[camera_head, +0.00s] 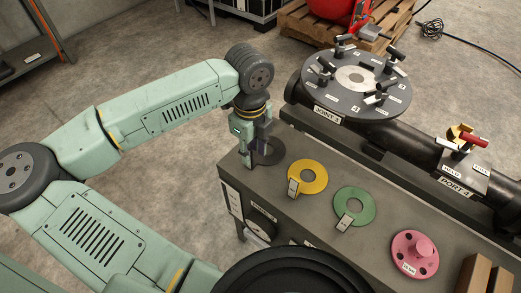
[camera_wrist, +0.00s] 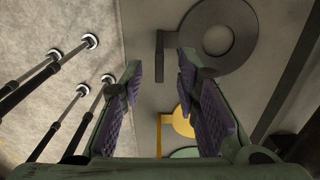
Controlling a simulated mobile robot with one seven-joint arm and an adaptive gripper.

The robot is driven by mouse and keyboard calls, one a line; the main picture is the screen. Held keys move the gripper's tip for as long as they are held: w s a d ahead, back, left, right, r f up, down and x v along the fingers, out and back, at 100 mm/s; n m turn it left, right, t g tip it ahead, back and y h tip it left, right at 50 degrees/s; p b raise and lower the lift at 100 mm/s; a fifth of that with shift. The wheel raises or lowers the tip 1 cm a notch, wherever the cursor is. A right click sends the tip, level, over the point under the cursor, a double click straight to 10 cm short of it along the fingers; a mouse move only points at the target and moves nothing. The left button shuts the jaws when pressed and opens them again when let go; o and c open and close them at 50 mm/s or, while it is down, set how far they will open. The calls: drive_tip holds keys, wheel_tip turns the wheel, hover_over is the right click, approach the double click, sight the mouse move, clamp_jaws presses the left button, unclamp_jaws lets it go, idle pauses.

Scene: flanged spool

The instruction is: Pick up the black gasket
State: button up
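The black gasket (camera_head: 270,152) lies flat on the grey workbench at its far left end, partly hidden by my gripper in the head view. In the wrist view the gasket (camera_wrist: 232,38) is a dark ring with a round hole and a tab on its left side. My gripper (camera_head: 252,152) points down above that end of the bench. The gasket's tab shows just beyond the fingertips. I cannot tell how high the fingertips are above it.
A yellow gasket (camera_head: 307,177), a green gasket (camera_head: 354,206) and a pink flanged piece (camera_head: 415,254) lie along the workbench (camera_head: 300,215). A round grey plate (camera_head: 356,80) with clamps sits on a dark pipe behind. Wooden blocks (camera_head: 473,275) stand at the lower right.

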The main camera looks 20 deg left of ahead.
sight(252, 170)
drive_tip(key=shift+a+f+p, duration=0.1)
drive_tip(key=shift+f+p, duration=1)
drive_tip(key=shift+f, duration=1.55)
clamp_jaws()
